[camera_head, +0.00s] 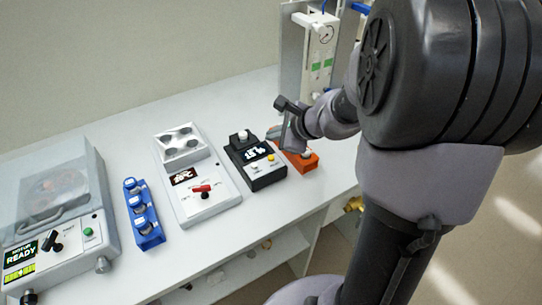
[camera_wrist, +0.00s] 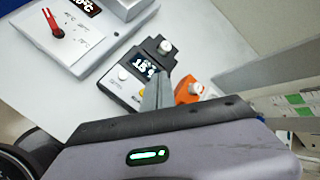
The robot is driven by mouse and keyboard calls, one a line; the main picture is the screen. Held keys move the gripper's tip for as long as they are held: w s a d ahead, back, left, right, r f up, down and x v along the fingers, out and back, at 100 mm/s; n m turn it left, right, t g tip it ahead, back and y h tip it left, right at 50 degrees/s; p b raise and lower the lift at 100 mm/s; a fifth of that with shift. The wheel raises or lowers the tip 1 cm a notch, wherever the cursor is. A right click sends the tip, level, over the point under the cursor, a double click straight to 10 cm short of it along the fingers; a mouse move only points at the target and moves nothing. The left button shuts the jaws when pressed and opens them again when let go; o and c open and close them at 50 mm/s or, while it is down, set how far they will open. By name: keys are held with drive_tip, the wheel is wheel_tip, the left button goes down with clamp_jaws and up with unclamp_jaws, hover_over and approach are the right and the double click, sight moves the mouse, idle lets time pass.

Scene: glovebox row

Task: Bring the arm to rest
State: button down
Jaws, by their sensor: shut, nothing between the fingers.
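My arm reaches in from the right in the head view. My gripper (camera_head: 284,132) is above the bench near the black device (camera_head: 258,170) and the orange box (camera_head: 302,161). In the wrist view my gripper (camera_wrist: 159,92) shows its fingers together, with nothing between them. The fingers point toward the black device (camera_wrist: 128,86) and overlap part of it in that view. The orange box (camera_wrist: 188,91) lies just right of the fingers and is partly hidden. I cannot tell the exact height of the fingertips above the bench.
A panel with a gauge (camera_head: 320,50) stands behind my arm.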

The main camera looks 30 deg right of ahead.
drive_tip(key=s+a+r+n+g+y, duration=0.1)
drive_tip(key=s+a+r+n, duration=0.4)
drive_tip(key=a, duration=0.4)
drive_tip(key=s+a+r+n+g+y, duration=0.1)
drive_tip(key=s+a+r+n, duration=0.2)
drive_tip(key=s+a+n, duration=0.4)
drive_tip(key=s+a+n+g+h, duration=0.1)
drive_tip(key=s+a+n+h, duration=0.1)
drive_tip(key=s+n, duration=0.5)
drive_tip(key=s, duration=0.3)
drive_tip(key=shift+s+r+n, duration=0.15)
drive_tip(key=shift+r+n, duration=0.25)
